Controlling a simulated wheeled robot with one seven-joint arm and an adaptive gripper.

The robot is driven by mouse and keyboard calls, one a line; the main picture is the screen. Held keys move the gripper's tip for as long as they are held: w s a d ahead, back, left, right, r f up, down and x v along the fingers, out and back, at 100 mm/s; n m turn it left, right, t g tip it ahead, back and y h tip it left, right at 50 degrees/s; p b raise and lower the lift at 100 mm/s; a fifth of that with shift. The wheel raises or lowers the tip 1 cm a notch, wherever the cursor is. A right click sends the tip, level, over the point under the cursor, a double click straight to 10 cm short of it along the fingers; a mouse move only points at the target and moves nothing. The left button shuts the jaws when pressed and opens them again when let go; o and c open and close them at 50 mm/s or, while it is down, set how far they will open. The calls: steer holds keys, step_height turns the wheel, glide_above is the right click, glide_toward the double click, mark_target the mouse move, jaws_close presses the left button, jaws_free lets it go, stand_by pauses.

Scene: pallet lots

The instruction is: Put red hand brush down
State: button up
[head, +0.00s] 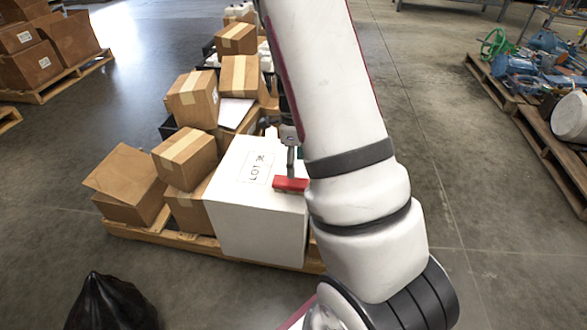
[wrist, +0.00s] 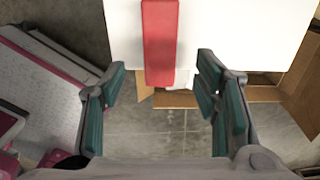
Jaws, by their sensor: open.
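The red hand brush (head: 290,184) lies on top of the white box marked LOT 3E (head: 228,196), near its right part in the head view. In the wrist view the red brush (wrist: 160,42) lies on the white top (wrist: 225,35), with its near end reaching past the box edge. My gripper (wrist: 160,85) is open, its green-padded fingers spread to either side of the brush's near end and apart from it. In the head view my arm hides part of the box and most of my gripper.
Cardboard boxes (head: 186,157) stand stacked left of and behind the white box on a wooden pallet (head: 170,238). A black bag (head: 110,304) is at the front left. Another pallet (head: 540,130) with blue items stands at the right. The floor between is clear.

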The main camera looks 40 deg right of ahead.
steer(key=s+a+r+n+y, duration=0.1)
steer(key=s+a+r+n, duration=0.4)
steer(key=a+r, duration=0.4)
steer(key=s+a+r+n+y, duration=0.1)
steer(key=s+a+r+n, duration=0.2)
steer(key=a+r+n, duration=0.55)
steer(key=s+a+r+n, duration=0.1)
steer(key=s+r+n, duration=0.1)
steer(key=s+n, duration=0.3)
steer(key=s+a+r+n+h, duration=0.1)
steer(key=s+a+r+n, duration=0.1)
steer(key=s, duration=0.7)
steer(key=s+a+r+n+h, duration=0.1)
steer(key=s+r+n, duration=0.2)
steer(key=s+n, duration=0.4)
steer(key=shift+a+r+n+p, duration=0.3)
steer(key=shift+a+n+p, duration=0.05)
step_height(320, 180, up, 30)
steer(key=t+p, duration=0.4)
steer(key=p, duration=2.4)
steer(key=shift+d+r, duration=0.15)
steer(key=shift+d, duration=0.1)
